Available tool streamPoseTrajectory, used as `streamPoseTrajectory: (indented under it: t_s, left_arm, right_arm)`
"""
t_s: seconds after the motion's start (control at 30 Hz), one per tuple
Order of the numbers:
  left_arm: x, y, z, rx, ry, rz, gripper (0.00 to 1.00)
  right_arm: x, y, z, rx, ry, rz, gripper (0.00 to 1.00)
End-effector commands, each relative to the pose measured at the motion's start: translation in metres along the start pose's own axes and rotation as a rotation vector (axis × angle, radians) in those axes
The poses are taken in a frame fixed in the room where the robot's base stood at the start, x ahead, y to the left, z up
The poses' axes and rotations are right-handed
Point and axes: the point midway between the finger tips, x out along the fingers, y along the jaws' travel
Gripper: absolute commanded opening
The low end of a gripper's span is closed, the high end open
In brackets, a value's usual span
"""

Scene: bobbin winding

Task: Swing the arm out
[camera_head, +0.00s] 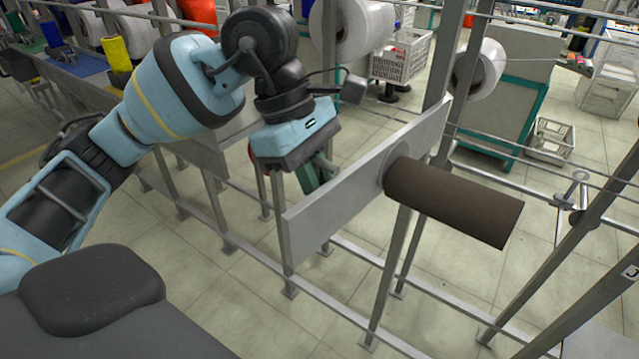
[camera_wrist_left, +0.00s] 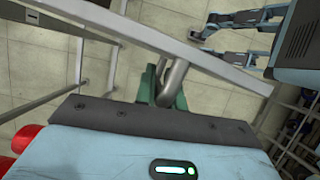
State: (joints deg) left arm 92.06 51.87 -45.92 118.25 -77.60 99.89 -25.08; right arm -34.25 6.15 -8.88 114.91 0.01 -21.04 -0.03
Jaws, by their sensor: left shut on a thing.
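A flat grey metal plate (camera_head: 335,200) carries a dark brown cylinder (camera_head: 455,200) that sticks out to the right from its near face. My left gripper (camera_head: 318,172) is at the far side of the plate, close to its upper edge, pointing down. In the left wrist view, its green fingers (camera_wrist_left: 160,88) are shut on a bent grey metal handle (camera_wrist_left: 175,78), just below a long grey bar (camera_wrist_left: 200,52), which looks like the plate's edge. In the head view the handle is mostly hidden behind the plate.
Metal frame posts (camera_head: 395,250) and low rails surround the plate. A large white roll (camera_head: 350,25) and a smaller white roll (camera_head: 480,68) stand behind. A white crate (camera_head: 550,140) sits on the floor at the back right. Tiled floor (camera_head: 270,290) is open below the plate.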

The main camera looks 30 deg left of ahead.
Motion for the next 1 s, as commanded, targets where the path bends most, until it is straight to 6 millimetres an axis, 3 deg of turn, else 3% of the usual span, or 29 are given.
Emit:
streamPoseTrajectory:
  t_s: [0.73,0.77,0.9,1.0]
  left_arm:
    - [0.0021,-0.0014,-0.0022,-0.007,0.008,-0.013,0.00]
    - [0.0022,-0.0014,-0.0022,-0.007,0.008,-0.013,0.14]
    - [0.0017,-0.0008,-0.0017,-0.006,0.006,-0.010,0.32]
    - [0.0012,-0.0004,-0.0013,-0.005,0.005,-0.007,0.32]
  right_arm:
    - [0.0009,0.0005,-0.0011,-0.001,0.002,0.001,0.60]
    - [0.0010,0.0006,-0.0013,-0.001,0.003,0.001,0.60]
    - [0.0014,0.0007,-0.0021,-0.001,0.004,0.001,0.60]
    - [0.0013,0.0007,-0.0021,-0.001,0.004,0.001,0.60]
